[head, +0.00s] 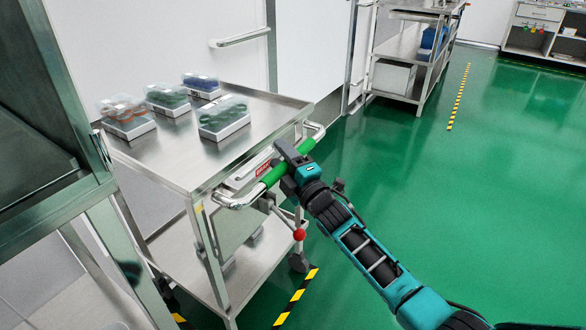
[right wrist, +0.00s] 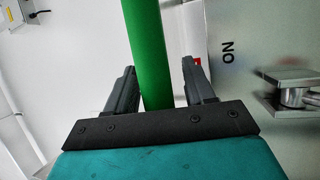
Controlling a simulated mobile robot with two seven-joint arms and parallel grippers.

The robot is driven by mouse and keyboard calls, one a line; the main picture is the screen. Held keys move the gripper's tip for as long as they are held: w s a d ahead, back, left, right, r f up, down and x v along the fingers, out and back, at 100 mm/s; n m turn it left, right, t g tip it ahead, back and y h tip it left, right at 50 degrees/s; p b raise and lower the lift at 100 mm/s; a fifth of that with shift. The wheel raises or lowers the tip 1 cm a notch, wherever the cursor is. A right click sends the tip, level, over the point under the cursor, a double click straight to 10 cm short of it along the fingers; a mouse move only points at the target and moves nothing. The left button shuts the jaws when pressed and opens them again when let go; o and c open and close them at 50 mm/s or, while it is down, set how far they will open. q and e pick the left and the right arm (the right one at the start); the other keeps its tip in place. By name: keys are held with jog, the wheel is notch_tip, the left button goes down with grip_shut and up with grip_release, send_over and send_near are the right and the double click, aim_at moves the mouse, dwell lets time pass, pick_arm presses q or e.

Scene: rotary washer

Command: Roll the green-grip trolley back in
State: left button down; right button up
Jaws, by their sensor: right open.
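The steel trolley (head: 160,160) stands at the left in the head view, with several clear-lidded boxes on its top. Its push handle has a green grip (head: 272,176) along the near right side. My right gripper (head: 290,158) is at the middle of this grip. In the right wrist view the green grip (right wrist: 146,45) runs between the two open fingers (right wrist: 158,68), with a gap visible beside the right finger. The jaws are not closed on it. A red ball-ended lever (head: 299,234) sits below the handle. My left gripper is out of view.
Yellow-black floor tape (head: 296,297) lies by the trolley's near wheel. A steel frame (head: 70,130) stands close at the left. A white wall panel with a bar handle (head: 240,40) is behind. Another trolley (head: 405,50) stands farther back. Green floor at right is clear.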

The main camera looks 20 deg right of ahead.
pick_arm(q)
jog(key=p, duration=0.1)
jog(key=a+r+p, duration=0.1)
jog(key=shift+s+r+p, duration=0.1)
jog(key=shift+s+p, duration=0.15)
jog(key=shift+p, duration=0.15)
pick_arm(e)
jog(key=v, duration=1.2)
jog(key=shift+s, duration=0.3)
jog(key=s+a+f+m+g+h, duration=0.1)
jog(key=s+a+f+m+g, duration=0.15)
jog(key=s+m, duration=0.4)
jog(key=s+a+f+m+g+h, duration=0.1)
jog(key=s+f+m+g, duration=0.25)
jog(key=s+m, duration=0.3)
jog(key=s+a+f+m+g+h, duration=0.1)
jog(key=s+a+f+m+g, duration=0.15)
jog(key=s+f+m, duration=0.4)
pick_arm(q)
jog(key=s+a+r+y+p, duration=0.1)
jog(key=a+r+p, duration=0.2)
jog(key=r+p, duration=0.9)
jog(key=p, duration=0.4)
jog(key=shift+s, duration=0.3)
pick_arm(e)
jog(key=s+d+r+n+h, duration=0.1)
jog(key=s+d+r, duration=0.1)
jog(key=r, duration=1.1)
jog(key=shift+d+r, duration=0.2)
jog(key=shift+d, duration=0.6)
